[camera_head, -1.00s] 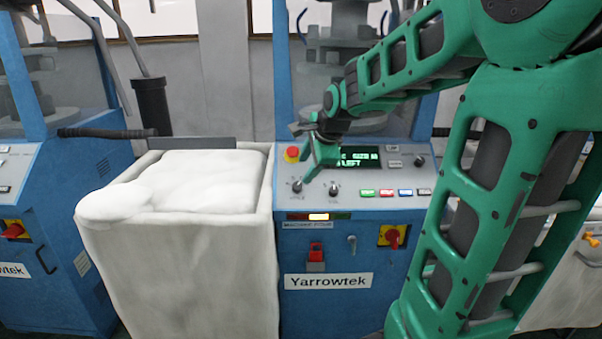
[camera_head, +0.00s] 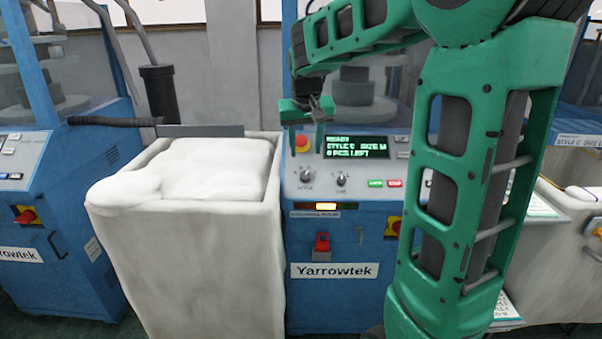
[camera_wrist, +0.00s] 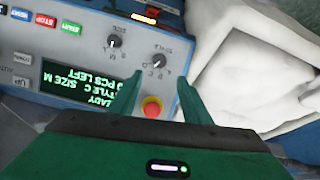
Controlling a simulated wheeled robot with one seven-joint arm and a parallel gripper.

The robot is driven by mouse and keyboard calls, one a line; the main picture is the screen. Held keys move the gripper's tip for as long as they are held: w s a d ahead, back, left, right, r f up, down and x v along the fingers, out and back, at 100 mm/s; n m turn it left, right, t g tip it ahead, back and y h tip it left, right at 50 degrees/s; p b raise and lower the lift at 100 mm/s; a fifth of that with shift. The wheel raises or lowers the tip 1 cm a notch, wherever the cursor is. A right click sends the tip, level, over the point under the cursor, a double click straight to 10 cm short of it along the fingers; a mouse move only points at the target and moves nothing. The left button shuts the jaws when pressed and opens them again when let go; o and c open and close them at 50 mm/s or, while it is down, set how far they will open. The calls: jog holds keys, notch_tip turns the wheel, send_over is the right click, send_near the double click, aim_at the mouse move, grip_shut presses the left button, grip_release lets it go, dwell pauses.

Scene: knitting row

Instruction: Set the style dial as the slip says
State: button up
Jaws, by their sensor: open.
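The style dial (camera_head: 306,176) is the left of two dark knobs on the blue machine's panel; in the wrist view it is the knob (camera_wrist: 158,62) marked STYLE. The second knob (camera_head: 341,180) sits beside it. The display (camera_head: 356,147) reads READY, STYLE C, SIZE M, then a line on pieces left that seems to show 0. My gripper (camera_head: 306,128) is open and empty above the panel near the red stop button. In the wrist view, its fingers (camera_wrist: 160,79) point toward the style dial, without visible contact. A white strip (camera_head: 577,143) at right reads STYLE C and SIZE; I cannot tell whether it is the slip.
The red stop button (camera_wrist: 151,106) lies between my fingers in the wrist view. Green and red push buttons (camera_head: 384,183) sit right of the knobs. A pale bin (camera_head: 187,250) filled with white material stands left of the panel. A red switch (camera_head: 321,243) is below.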

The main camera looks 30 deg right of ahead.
aim_at(305, 173)
jog(key=x, duration=1)
jog(key=shift+w+d+f, duration=0.1)
jog(key=shift+f, duration=0.25)
